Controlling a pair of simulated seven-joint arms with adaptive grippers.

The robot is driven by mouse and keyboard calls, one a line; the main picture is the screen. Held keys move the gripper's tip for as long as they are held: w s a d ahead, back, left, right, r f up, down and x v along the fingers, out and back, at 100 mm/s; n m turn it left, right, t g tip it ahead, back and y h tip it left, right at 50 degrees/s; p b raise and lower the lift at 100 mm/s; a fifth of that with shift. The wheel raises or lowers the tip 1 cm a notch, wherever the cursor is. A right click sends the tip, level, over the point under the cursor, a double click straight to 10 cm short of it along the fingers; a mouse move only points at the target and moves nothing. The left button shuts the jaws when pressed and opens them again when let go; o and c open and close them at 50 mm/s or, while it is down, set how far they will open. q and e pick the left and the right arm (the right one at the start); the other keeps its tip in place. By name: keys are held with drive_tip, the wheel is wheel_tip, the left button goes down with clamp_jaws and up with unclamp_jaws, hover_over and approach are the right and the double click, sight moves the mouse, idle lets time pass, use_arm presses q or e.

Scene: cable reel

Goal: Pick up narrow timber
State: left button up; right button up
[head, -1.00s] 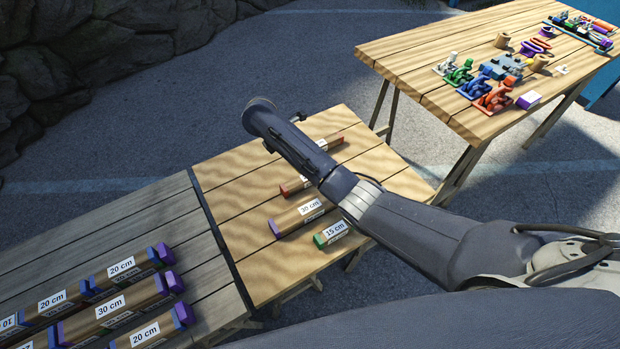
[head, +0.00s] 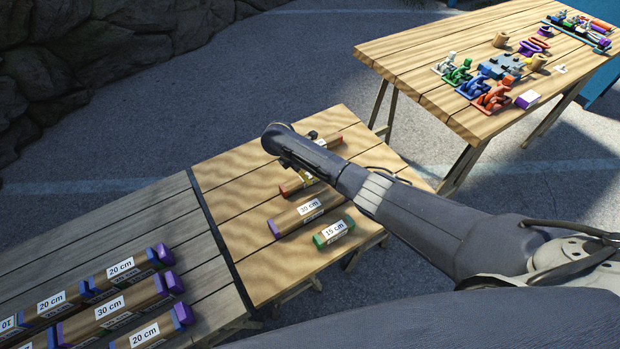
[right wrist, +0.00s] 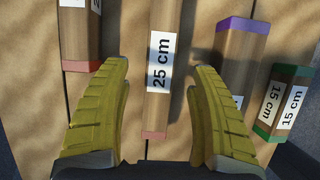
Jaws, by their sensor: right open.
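My right gripper (head: 304,177) is over the light wooden table, mostly hidden by its own wrist in the head view. In the right wrist view its yellow fingers (right wrist: 162,69) are open. A narrow brown timber (right wrist: 154,109) with a pinkish end and a "25 cm" label lies between the fingers in that view, with space on both sides. I cannot tell how high the fingers are above it. In the head view the arm covers much of the red-ended wood (head: 288,188) there. My left gripper is not in view.
A purple-ended 30 cm timber (head: 290,219) and a green-ended 15 cm timber (head: 321,239) lie close by. A red-ended timber (right wrist: 79,42) lies on the other side. Several labelled timbers fill the grey table (head: 203,262). Another table (head: 420,52) holds clamps and small parts.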

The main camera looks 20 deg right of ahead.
sight(310, 175)
drive_tip(key=shift+x, duration=2.3)
drive_tip(key=shift+d+r, duration=0.1)
drive_tip(key=shift+d, duration=0.05)
clamp_jaws()
